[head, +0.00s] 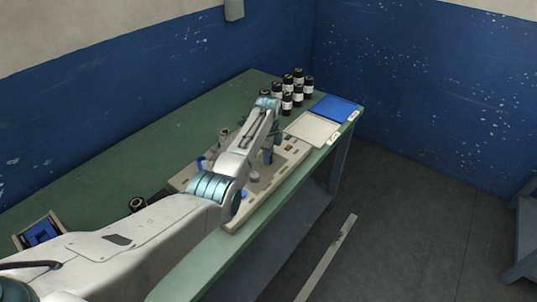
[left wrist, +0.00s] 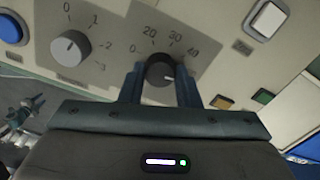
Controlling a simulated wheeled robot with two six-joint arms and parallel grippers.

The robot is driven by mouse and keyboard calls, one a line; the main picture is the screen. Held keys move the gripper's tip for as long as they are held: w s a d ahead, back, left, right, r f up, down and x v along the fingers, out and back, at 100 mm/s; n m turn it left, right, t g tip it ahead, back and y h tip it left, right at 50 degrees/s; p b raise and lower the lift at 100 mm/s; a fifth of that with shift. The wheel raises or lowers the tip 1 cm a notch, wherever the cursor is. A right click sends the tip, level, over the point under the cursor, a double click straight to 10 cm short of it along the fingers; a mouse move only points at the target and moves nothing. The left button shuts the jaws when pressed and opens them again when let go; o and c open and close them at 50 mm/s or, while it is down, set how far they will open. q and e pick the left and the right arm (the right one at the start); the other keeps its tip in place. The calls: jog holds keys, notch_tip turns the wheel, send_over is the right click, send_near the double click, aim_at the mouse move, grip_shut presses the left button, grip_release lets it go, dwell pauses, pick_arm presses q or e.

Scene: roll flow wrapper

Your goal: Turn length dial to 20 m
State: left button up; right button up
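The length dial (left wrist: 160,71) is a dark round knob on a grey plate marked 0, 20, 30 and 40 in the left wrist view. A small white mark shows at its lower right side, on the side of the 40. My left gripper (left wrist: 160,80) has one finger on each side of the dial, with narrow gaps that look apart from it. In the head view my left gripper (head: 268,156) reaches down over the beige control panel (head: 238,222), and my arm hides much of it. My right gripper is not in view.
A second dial (left wrist: 70,47) marked 0 to 3, a blue button (left wrist: 9,27) and a white square button (left wrist: 268,19) are near. Several dark rolls (head: 298,88), a blue tray (head: 335,108) and a pale tray (head: 312,128) stand beyond on the green table (head: 110,165).

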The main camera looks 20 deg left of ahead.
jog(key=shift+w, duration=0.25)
